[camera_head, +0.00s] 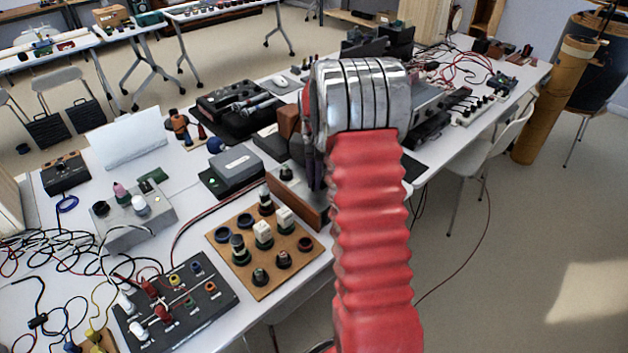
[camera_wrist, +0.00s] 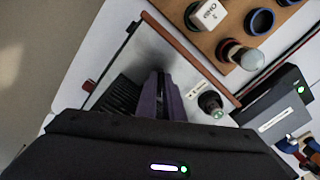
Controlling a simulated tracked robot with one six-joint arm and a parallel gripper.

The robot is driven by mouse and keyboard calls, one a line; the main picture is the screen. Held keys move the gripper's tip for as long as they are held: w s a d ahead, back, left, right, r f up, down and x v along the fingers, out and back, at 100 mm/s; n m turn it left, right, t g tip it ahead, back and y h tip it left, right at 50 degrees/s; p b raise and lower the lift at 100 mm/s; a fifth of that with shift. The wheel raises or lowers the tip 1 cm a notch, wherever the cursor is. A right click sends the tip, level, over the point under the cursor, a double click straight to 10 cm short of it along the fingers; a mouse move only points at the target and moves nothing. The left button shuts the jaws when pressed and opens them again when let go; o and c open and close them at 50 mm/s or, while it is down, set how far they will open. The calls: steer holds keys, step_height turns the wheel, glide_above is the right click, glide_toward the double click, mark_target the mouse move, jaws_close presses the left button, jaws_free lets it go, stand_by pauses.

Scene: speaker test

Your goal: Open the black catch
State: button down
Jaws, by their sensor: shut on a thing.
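In the wrist view my gripper (camera_wrist: 163,90) reaches down onto a grey metal-topped box (camera_wrist: 150,45) with a reddish-brown wooden edge. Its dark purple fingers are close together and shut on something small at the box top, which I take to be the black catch. The catch itself is hidden by the fingers, so I cannot tell its position. A black ribbed patch lies left of the fingers, and a black knob (camera_wrist: 210,102) stands right of them. In the head view the box's wooden side (camera_head: 297,197) shows left of my red arm, which hides the gripper tips.
A brown board (camera_head: 262,283) with several knobs and white switches lies in front of the box. A dark grey device (camera_head: 232,172) stands to its left. A black panel (camera_head: 175,308) and loose cables are near the table's front left. Floor is free on the right.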

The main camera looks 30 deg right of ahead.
steer(key=n, duration=0.5)
steer(key=shift+n, duration=0.3)
steer(key=n, duration=0.5)
stand_by(0.4)
steer(key=c, duration=1.9)
jaws_free()
steer(key=shift+o, duration=0.2)
steer(key=shift+r, duration=0.1)
step_height(320, 180, up, 14)
steer(key=shift+f, duration=0.2)
steer(key=shift+w, duration=0.1)
